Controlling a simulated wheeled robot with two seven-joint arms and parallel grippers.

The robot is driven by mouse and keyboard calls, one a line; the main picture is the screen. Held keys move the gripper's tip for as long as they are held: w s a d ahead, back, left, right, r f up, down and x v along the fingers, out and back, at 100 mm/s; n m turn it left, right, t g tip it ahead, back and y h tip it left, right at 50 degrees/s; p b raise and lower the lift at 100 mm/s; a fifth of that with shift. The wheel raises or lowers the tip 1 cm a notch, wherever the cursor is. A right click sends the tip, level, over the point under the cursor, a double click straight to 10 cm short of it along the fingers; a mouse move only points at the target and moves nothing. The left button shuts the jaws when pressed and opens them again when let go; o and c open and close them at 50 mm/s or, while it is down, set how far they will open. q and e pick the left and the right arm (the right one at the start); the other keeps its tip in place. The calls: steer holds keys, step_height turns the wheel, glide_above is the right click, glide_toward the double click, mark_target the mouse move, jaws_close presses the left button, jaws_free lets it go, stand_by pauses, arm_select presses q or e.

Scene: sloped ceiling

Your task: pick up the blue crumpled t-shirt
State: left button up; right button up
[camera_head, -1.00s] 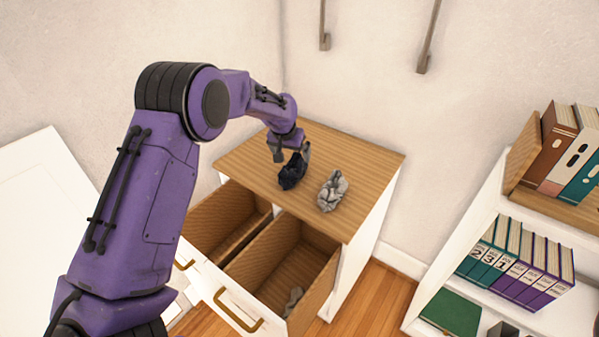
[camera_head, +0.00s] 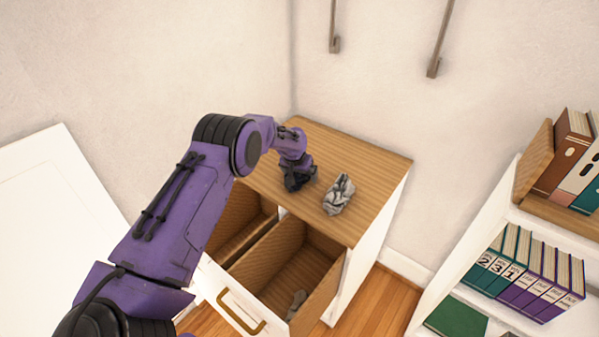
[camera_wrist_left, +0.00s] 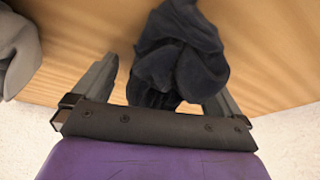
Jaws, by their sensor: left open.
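The crumpled t-shirt (camera_head: 294,184), very dark navy blue, lies on the wooden top of the cabinet (camera_head: 372,168). My left gripper (camera_head: 301,172) is low over it and partly hides it in the head view. In the left wrist view the dark t-shirt (camera_wrist_left: 180,58) lies between the two spread fingers of my left gripper (camera_wrist_left: 163,78) and covers part of the right-hand finger. The gripper is open; whether the fingers touch the cloth cannot be told. My right gripper is not in view.
A grey crumpled cloth (camera_head: 339,194) lies right of the t-shirt; it also shows in the left wrist view (camera_wrist_left: 16,52). Two drawers below are open; the right drawer (camera_head: 334,268) holds a small grey item (camera_head: 297,302). A bookshelf (camera_head: 487,224) stands at the right.

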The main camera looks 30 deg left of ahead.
arm_select(q)
steer(key=c, duration=1.1)
steer(key=shift+r, duration=0.15)
